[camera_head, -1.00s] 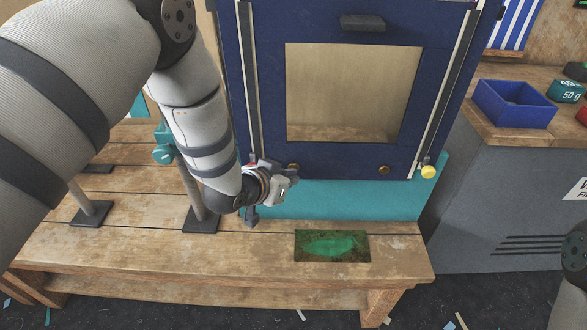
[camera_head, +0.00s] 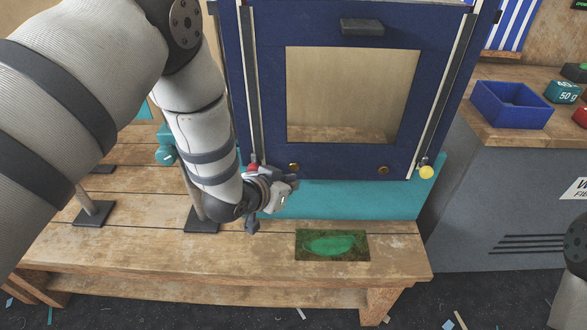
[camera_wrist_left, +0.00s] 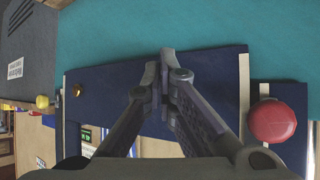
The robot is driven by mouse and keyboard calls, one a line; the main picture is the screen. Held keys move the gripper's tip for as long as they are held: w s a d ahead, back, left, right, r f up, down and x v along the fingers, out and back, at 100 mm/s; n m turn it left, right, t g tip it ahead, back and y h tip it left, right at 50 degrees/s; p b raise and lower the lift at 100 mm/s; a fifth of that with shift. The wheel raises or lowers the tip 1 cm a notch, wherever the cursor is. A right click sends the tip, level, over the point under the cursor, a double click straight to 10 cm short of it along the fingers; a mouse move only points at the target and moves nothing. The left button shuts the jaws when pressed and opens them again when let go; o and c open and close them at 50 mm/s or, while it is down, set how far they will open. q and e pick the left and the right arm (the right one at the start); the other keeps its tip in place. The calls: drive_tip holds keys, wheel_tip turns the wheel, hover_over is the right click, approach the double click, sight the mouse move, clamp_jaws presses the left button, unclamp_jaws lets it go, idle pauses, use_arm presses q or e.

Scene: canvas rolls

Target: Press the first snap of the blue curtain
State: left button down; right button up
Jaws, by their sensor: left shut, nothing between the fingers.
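The blue curtain (camera_head: 350,158) is a dark blue panel with a clear window, hanging in front of a teal board (camera_head: 350,200). Two brass snaps sit along its lower edge, a left one (camera_head: 294,168) and a right one (camera_head: 384,170). My left gripper (camera_head: 290,181) is shut and empty, just below the left snap in the head view. In the left wrist view the shut fingertips (camera_wrist_left: 165,62) lie over the curtain's lower edge. The right snap (camera_wrist_left: 77,91) shows there; the left one does not. I cannot tell whether the fingers touch the curtain.
A red knob (camera_head: 253,168) and a yellow knob (camera_head: 426,172) end the side rails. A wooden bench (camera_head: 180,255) with a green-marked plate (camera_head: 332,245) lies below. A blue bin (camera_head: 512,104) stands on the right-hand cabinet. The bench front is mostly clear.

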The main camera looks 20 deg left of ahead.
use_arm(q)
drive_tip(key=s+p, duration=0.1)
drive_tip(key=s, duration=0.1)
drive_tip(key=s+d, duration=0.1)
drive_tip(key=s, duration=0.2)
drive_tip(key=shift+d+p, duration=0.2)
drive_tip(key=shift+p, duration=0.15)
use_arm(e)
drive_tip(key=shift+w+r+t, duration=0.4)
drive_tip(key=shift+w+r, duration=0.6)
use_arm(q)
drive_tip(key=shift+w, duration=0.1)
drive_tip(key=s+a+f+n+g+y, duration=0.1)
drive_tip(key=s+a+f+g, duration=0.1)
drive_tip(key=s+f, duration=0.35)
drive_tip(key=s+a+f+g, duration=0.1)
drive_tip(key=s+f+g, duration=0.15)
drive_tip(key=s, duration=0.65)
drive_tip(key=s+a+f+n+g+y, duration=0.1)
drive_tip(key=s+a+f+g, duration=0.15)
drive_tip(key=s, duration=0.45)
drive_tip(key=s+a+n+g, duration=0.1)
drive_tip(key=s+g, duration=0.5)
drive_tip(key=s, duration=1.4)
drive_tip(key=shift+s+a+y+p, duration=0.15)
drive_tip(key=shift+a+y+p, duration=0.2)
drive_tip(key=shift+a, duration=0.25)
use_arm(e)
drive_tip(key=shift+w+r, duration=0.4)
